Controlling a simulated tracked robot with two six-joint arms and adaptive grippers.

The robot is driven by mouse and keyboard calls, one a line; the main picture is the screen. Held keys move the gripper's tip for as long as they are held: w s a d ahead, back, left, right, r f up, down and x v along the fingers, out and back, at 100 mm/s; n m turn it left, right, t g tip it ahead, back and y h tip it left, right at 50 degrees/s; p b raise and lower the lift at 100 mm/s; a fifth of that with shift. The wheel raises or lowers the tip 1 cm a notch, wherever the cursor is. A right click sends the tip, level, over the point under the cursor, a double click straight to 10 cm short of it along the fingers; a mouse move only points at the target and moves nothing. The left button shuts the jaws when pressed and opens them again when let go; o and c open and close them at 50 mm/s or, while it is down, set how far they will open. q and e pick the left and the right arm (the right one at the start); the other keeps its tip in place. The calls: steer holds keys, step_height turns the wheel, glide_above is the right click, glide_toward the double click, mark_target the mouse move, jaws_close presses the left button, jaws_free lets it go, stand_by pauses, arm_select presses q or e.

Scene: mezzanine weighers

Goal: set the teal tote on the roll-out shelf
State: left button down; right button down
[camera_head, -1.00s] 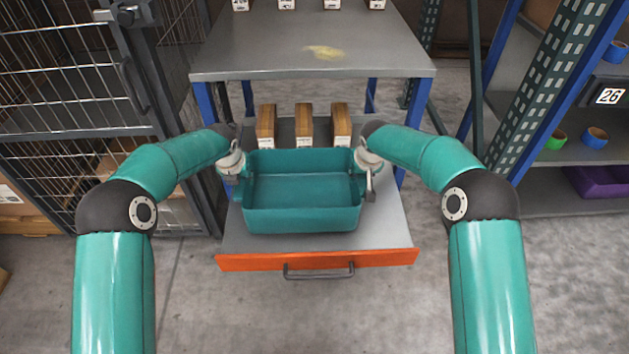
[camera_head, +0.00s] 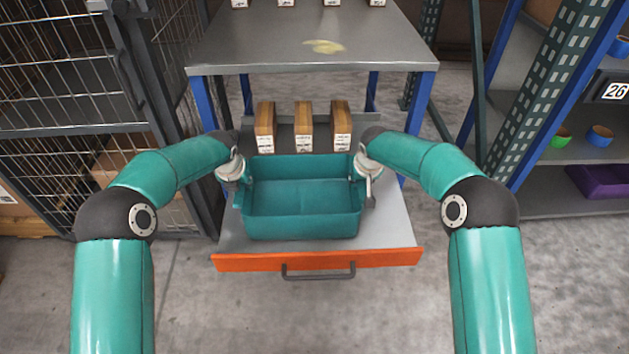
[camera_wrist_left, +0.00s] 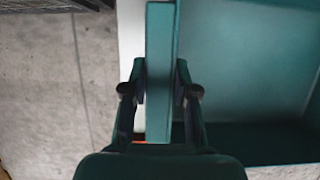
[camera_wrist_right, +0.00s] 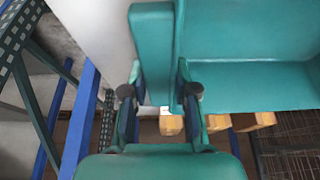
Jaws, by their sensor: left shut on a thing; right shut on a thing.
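The teal tote (camera_head: 302,224) is an empty, open box, level over the pulled-out grey roll-out shelf (camera_head: 392,228) with its orange front. I cannot tell whether its base touches the shelf. My left gripper (camera_head: 237,186) is shut on the tote's left wall; the left wrist view shows the rim between the fingers (camera_wrist_left: 159,88). My right gripper (camera_head: 366,184) is shut on the right wall, and the right wrist view shows that rim between the fingers (camera_wrist_right: 158,92). The tote hides the middle of the shelf.
Several brown cartons, one in the middle (camera_head: 304,122), stand on the shelf behind the tote. The grey tabletop (camera_head: 270,40) is above the shelf's back part. A wire cage (camera_head: 70,80) stands left, and a rack with a purple bin (camera_head: 598,182) right.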

arm_select(q)
steer(key=shift+a+f+b, duration=0.15)
steer(key=shift+f+b, duration=0.15)
steer(key=shift+f, duration=0.15)
arm_select(e)
steer(key=shift+d+f, duration=0.1)
steer(key=shift+f, duration=0.4)
arm_select(q)
steer(key=c, duration=1.3)
jaws_free()
steer(key=shift+f, duration=0.15)
steer(key=shift+c, duration=0.2)
arm_select(e)
steer(key=c, duration=1.3)
jaws_free()
steer(key=shift+f, duration=0.15)
steer(key=shift+c, duration=0.2)
arm_select(q)
steer(key=o, duration=0.4)
arm_select(e)
steer(key=o, duration=0.4)
arm_select(q)
steer(key=shift+o, duration=0.2)
steer(key=shift+r, duration=0.25)
arm_select(e)
steer(key=shift+o, duration=0.2)
